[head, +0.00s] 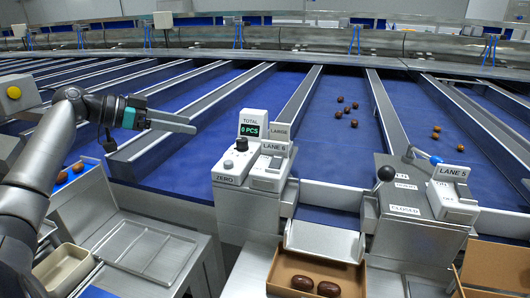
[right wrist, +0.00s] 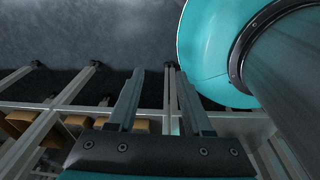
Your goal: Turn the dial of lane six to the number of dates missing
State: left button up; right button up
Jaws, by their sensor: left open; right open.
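The lane six control box (head: 252,185) stands near the middle of the head view. Its black dial (head: 241,145) sits on the top left, below a "TOTAL" display (head: 250,130) that reads 0 PCS. A cardboard box (head: 283,270) below the lane chute holds two dark dates (head: 315,286). My left gripper (head: 193,124) is left of the control box, above the blue lanes, apart from the dial and empty. My right gripper (right wrist: 155,85) shows only in the right wrist view, with its fingers apart and nothing between them.
The lane 5 box (head: 452,188) stands at right beside a black-knobbed lever (head: 386,173). Several dates (head: 348,105) lie on the blue lane behind. A metal tray (head: 145,252) and a beige bin (head: 64,270) are at lower left. Raised metal dividers separate the lanes.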

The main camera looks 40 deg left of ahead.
aim_at(241, 139)
pick_arm(q)
jog(key=x, duration=1.1)
jog(key=f+x, duration=0.1)
jog(key=x, duration=0.4)
jog(key=shift+w+d+f, duration=0.1)
jog(key=shift+d+f, duration=0.05)
jog(key=shift+f, duration=0.05)
pick_arm(e)
jog(key=shift+s+a+f+g, duration=0.15)
jog(key=shift+s+f, duration=0.25)
jog(key=shift+s, duration=0.1)
jog(key=shift+s+a+f+g, duration=0.15)
jog(key=shift+s+f, duration=0.2)
jog(key=shift+s, duration=0.15)
pick_arm(q)
grip_shut()
